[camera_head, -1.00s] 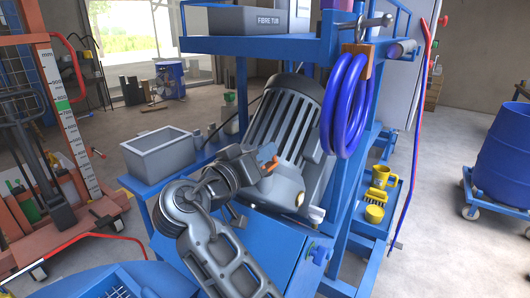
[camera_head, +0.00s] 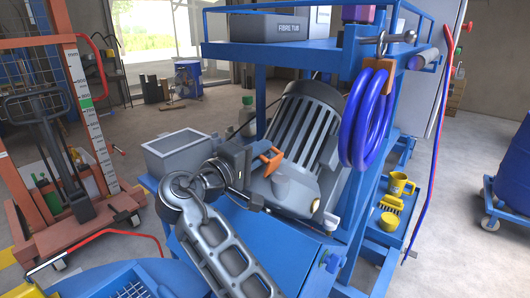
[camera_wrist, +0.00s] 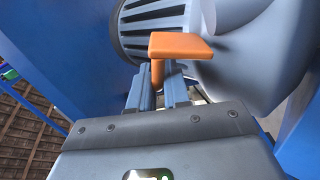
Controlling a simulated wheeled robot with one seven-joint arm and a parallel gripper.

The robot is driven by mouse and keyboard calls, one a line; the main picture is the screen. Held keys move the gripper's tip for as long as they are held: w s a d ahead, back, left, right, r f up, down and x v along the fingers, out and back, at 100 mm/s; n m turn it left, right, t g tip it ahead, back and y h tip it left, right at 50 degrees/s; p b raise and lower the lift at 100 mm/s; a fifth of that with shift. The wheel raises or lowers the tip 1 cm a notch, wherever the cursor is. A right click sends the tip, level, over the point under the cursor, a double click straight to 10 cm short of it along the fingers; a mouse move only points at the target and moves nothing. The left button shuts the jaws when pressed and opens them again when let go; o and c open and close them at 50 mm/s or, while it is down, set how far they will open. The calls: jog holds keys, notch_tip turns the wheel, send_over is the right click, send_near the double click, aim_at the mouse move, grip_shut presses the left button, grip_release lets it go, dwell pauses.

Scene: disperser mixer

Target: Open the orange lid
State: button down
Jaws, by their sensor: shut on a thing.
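The orange lid (camera_head: 271,158) shows as a small bent orange piece in front of the ribbed grey motor housing (camera_head: 301,128). In the wrist view the orange lid (camera_wrist: 180,45) has a flat, wide top and a narrow part that runs down between my two fingers. My gripper (camera_head: 257,163) is shut on this narrow part. It also shows in the wrist view (camera_wrist: 160,88), with a finger on either side. A grey, stubby cylinder (camera_head: 282,187) stands just below the lid in the head view. Whether the lid touches it cannot be told.
A grey open bin (camera_head: 178,152) stands left of my gripper on the blue machine frame. Blue coiled hose (camera_head: 366,118) hangs at the right. An upper blue shelf overhangs the housing.

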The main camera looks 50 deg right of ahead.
jog(key=shift+w+f+n, duration=0.1)
jog(key=shift+w+n, duration=0.35)
jog(key=shift+n, duration=0.45)
jog(key=shift+w+n, duration=0.4)
jog(key=shift+n, duration=0.5)
jog(key=shift+a, duration=0.1)
jog(key=c, duration=1.2)
grip_release()
jog(key=shift+f, duration=0.3)
jog(key=shift+s+f, duration=0.1)
jog(key=shift+f, duration=0.1)
jog(key=shift+s, duration=0.1)
